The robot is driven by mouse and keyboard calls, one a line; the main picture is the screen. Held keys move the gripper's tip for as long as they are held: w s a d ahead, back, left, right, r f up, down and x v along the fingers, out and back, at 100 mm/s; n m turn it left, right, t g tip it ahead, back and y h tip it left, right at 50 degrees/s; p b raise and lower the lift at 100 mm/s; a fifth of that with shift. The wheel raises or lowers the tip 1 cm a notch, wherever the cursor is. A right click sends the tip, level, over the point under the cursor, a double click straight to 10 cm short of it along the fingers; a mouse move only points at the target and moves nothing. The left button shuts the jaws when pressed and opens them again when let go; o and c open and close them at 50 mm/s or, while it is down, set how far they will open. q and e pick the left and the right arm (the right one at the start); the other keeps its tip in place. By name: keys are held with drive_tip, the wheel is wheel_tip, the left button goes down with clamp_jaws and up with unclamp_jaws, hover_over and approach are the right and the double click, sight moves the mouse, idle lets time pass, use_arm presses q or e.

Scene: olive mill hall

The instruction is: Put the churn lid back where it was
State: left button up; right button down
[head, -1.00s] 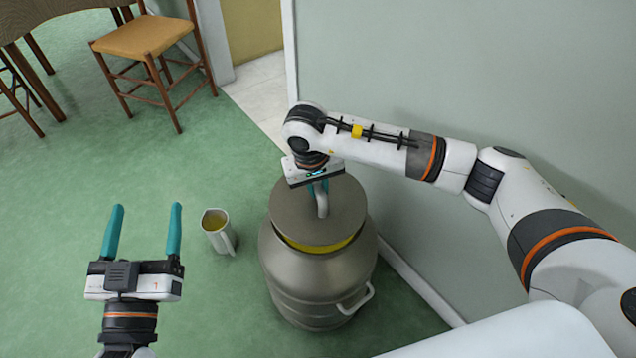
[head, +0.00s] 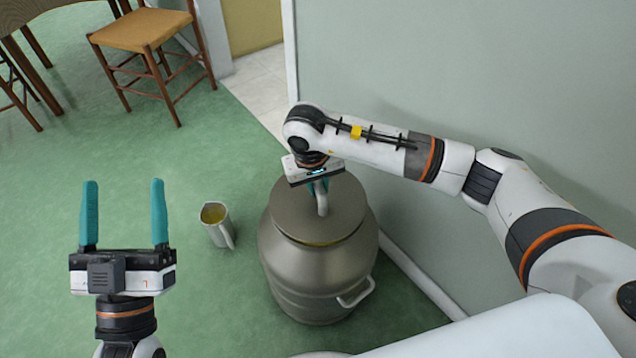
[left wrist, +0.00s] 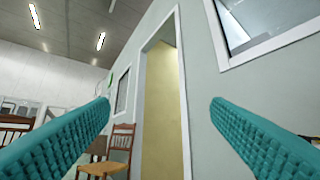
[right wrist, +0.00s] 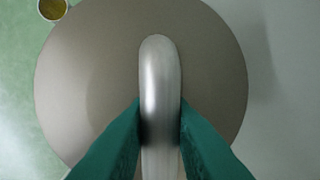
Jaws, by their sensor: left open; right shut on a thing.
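The grey metal churn lid (head: 345,208) lies over the mouth of the metal churn (head: 315,275), with a thin sliver of yellow showing at its front edge. I cannot tell whether it is fully seated. My right gripper (head: 319,186) is shut on the lid's upright handle (head: 322,203). In the right wrist view the fingers (right wrist: 160,135) clasp the handle (right wrist: 160,85) over the round lid (right wrist: 95,85). My left gripper (head: 124,215) is open and empty, left of the churn; its fingers (left wrist: 160,125) frame only a far doorway.
A jug (head: 217,225) of yellow liquid stands on the green floor left of the churn; it also shows in the right wrist view (right wrist: 53,9). A wall (head: 450,120) runs close on the churn's right. A chair (head: 145,35) stands at the back left.

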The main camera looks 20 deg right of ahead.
use_arm(q)
drive_tip(key=shift+s+r, duration=0.2)
use_arm(e)
drive_tip(key=shift+f, duration=0.1)
drive_tip(key=shift+f+b, duration=0.15)
drive_tip(key=shift+b, duration=0.15)
use_arm(q)
drive_tip(key=shift+s+r+t+h, duration=0.5)
drive_tip(key=shift+r+t, duration=0.15)
drive_tip(key=shift+t, duration=0.05)
drive_tip(key=shift+s+a+r+t, duration=0.1)
drive_tip(key=shift+s+r+t, duration=0.25)
drive_tip(key=shift+s+t, duration=0.2)
use_arm(e)
drive_tip(key=shift+f, duration=0.3)
drive_tip(key=c, duration=1.2)
unclamp_jaws()
